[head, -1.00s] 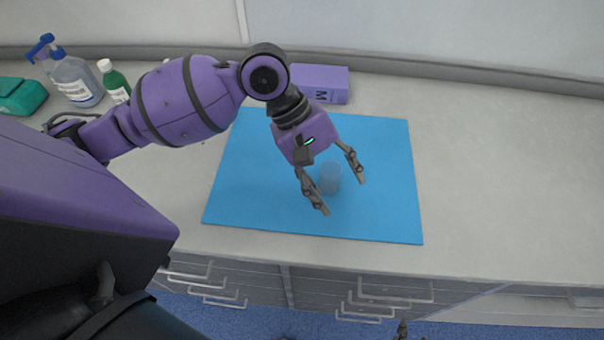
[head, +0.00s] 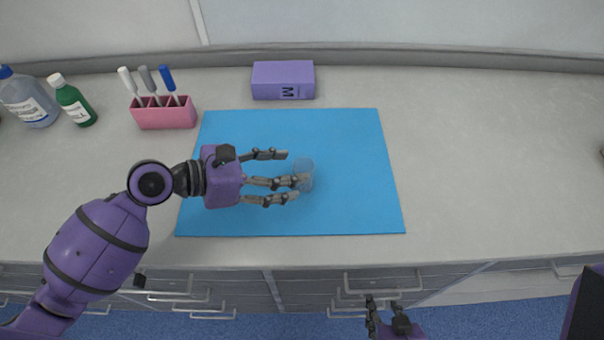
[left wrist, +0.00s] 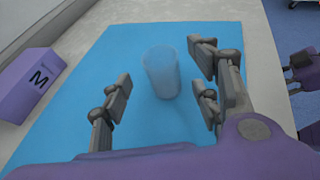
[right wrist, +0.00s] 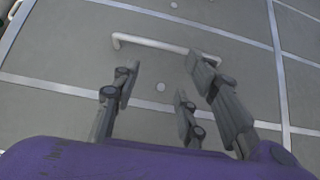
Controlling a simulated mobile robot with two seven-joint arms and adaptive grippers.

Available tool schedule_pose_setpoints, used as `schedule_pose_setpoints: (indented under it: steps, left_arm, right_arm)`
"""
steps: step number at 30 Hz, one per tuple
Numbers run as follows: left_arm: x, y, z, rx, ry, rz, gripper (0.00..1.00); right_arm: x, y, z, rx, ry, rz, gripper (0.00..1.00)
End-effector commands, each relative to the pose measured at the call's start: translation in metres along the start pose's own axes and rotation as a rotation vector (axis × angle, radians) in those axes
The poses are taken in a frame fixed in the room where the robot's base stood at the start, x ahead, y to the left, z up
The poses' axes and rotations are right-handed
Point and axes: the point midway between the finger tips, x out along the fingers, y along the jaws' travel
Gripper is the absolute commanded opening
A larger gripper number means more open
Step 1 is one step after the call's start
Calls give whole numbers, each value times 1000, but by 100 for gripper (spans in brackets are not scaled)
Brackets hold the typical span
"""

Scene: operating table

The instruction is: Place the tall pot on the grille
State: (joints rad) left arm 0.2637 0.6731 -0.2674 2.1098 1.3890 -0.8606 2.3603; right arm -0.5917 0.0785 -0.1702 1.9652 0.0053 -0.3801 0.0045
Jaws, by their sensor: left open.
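A translucent, pale blue cup-like pot (head: 305,166) stands upright on the blue mat (head: 350,215). It also shows in the left wrist view (left wrist: 161,73), ahead of and between my left fingers. My left gripper (head: 290,174) is open and reaches in from the left. In the head view one fingertip overlaps the pot; whether it touches cannot be told. My right gripper (head: 386,318) is low, in front of the drawers, and its fingers (right wrist: 165,90) are spread with nothing between them. No grille can be made out in any view.
A purple box marked M (head: 283,80) stands behind the mat. A pink holder with pens (head: 164,115), a green bottle (head: 72,100) and a clear blue bottle (head: 27,98) are at the back left.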

Motion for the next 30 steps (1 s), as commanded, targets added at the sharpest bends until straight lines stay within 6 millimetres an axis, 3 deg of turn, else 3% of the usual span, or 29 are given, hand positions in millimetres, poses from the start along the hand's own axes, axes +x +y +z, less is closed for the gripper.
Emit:
schedule_pose_setpoints:
  steps: [6, 14, 27, 30]
  left_arm:
    - [30, -2, 1, 2, -1, -1, 57]
    - [33, -2, 0, 2, 2, -1, 57]
    - [33, -2, 0, 2, 1, -1, 3]
    - [33, -2, 0, 2, 1, -1, 3]
  right_arm:
    - [-1, -2, 0, -7, -3, -8, 40]
    - [-1, -1, 3, -15, -8, -9, 40]
    - [-1, -2, -2, -4, 0, -6, 40]
    - [-1, -3, -4, 0, 3, -6, 40]
